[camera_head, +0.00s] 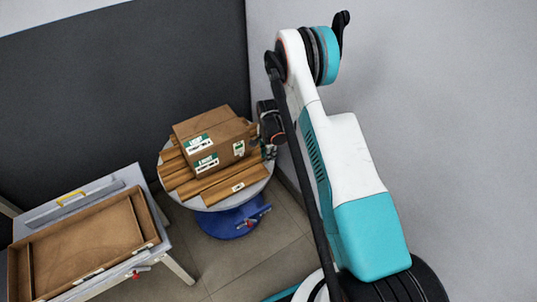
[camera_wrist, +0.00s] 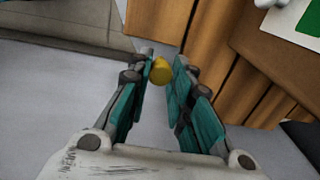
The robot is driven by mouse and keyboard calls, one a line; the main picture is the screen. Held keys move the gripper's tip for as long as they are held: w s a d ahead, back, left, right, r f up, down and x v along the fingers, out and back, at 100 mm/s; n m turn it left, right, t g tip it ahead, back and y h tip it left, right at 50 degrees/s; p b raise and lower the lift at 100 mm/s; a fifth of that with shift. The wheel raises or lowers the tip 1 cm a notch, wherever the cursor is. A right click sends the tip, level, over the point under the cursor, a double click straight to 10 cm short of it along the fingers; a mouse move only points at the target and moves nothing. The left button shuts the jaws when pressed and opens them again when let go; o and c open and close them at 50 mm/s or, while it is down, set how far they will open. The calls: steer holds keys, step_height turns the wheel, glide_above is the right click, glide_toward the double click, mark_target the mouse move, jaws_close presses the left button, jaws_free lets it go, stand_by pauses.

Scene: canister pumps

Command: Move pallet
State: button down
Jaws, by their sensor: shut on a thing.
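The wooden pallet (camera_head: 190,188) of brown slats lies on a round grey turntable top (camera_head: 213,205) in the head view, with cardboard boxes (camera_head: 213,138) on it. My gripper (camera_head: 268,151) is at the pallet's right edge, partly hidden behind the arm. In the wrist view my gripper (camera_wrist: 164,68) is shut on a small yellow knob (camera_wrist: 161,71) between its fingertips. The pallet's slats (camera_wrist: 155,25) are just beyond the knob; whether the knob is fixed to the pallet cannot be told. A box (camera_wrist: 270,45) shows at upper right.
The turntable stands on a blue base (camera_head: 232,218). A grey table (camera_head: 150,208) with a shallow brown wooden tray (camera_head: 140,217) stands at lower left. Dark and pale walls close in behind and to the right. Tiled floor (camera_head: 225,265) is clear between table and turntable.

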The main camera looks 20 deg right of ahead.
steer(key=c, duration=1.4)
jaws_free()
steer(key=shift+r, duration=0.1)
step_height(320, 180, up, 12)
steer(key=shift+f, duration=0.1)
steer(key=s+a+r+n+t, duration=0.1)
steer(key=s+a+r+n, duration=0.15)
steer(key=r, duration=0.55)
steer(key=s+a+r+n+t, duration=0.15)
steer(key=s+r, duration=0.25)
steer(key=r, duration=0.5)
steer(key=s+a+r+n+t, duration=0.1)
steer(key=s+r+n, duration=0.2)
steer(key=r, duration=0.5)
steer(key=s+a+r+n+t, duration=0.1)
steer(key=s+r+n, duration=0.1)
steer(key=s, duration=0.5)
steer(key=s+a+r+n+t, duration=0.1)
steer(key=s+a+r+n, duration=0.1)
steer(key=s, duration=0.5)
steer(key=s+a+r+n+t, duration=0.1)
steer(key=s+a+r+n, duration=0.1)
steer(key=s+n, duration=0.3)
steer(key=shift+s+r+t, duration=0.2)
steer(key=shift+s+r, duration=0.15)
steer(key=shift+s, duration=0.25)
steer(key=shift+s+r+t, duration=0.15)
steer(key=shift+s+r, duration=0.15)
steer(key=shift+s, duration=0.3)
